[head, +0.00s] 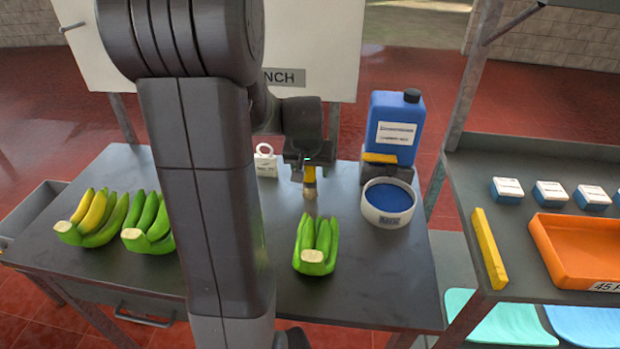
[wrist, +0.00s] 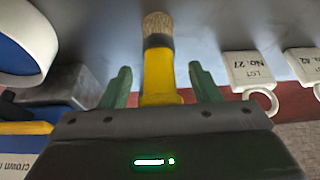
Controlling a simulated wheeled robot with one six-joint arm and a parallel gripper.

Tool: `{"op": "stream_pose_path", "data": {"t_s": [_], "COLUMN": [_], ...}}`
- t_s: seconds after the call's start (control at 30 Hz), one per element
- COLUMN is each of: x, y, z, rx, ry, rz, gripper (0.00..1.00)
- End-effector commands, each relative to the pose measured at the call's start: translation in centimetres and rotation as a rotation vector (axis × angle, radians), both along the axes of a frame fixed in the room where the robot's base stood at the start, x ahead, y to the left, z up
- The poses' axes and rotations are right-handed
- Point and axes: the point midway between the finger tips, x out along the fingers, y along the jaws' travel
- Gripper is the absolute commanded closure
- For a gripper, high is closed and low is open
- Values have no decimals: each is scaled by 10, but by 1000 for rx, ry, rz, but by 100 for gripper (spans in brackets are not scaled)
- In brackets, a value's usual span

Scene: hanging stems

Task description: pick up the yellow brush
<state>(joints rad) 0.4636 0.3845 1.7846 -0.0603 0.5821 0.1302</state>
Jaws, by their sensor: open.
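The yellow brush (head: 309,176) is below my gripper (head: 309,163) in the head view, its pale bristles pointing down toward the bench. In the wrist view the brush (wrist: 160,75) shows a yellow handle, a dark band and tan bristles. The handle lies between the two green fingers of my gripper (wrist: 161,88), with a gap on each side. My gripper is open. The handle's upper end is hidden by the gripper body. I cannot tell whether the bristles touch the bench.
The dark bench (head: 350,290) holds green bananas (head: 316,243) in front and more bananas (head: 95,215) at left. A white bowl of blue stuff (head: 388,220) and a blue jug (head: 396,125) stand right of the brush. A white tag (head: 265,163) is left of the gripper.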

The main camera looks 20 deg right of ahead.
Motion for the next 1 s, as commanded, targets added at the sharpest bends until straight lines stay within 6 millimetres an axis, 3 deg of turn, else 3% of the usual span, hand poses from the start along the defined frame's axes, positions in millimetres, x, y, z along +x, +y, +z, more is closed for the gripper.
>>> {"op": "stream_pose_path", "data": {"t_s": [0.07,0.3,0.33,0.63,1.0], "x": [0,0,0,1,1], "y": [0,0,0,0,0], "z": [0,0,0,8,78], "rx": [0,0,-1,-2,-2], "ry": [0,0,-1,-3,-5], "rz": [0,0,0,0,0], "gripper": [44,91,93,94,94]}}
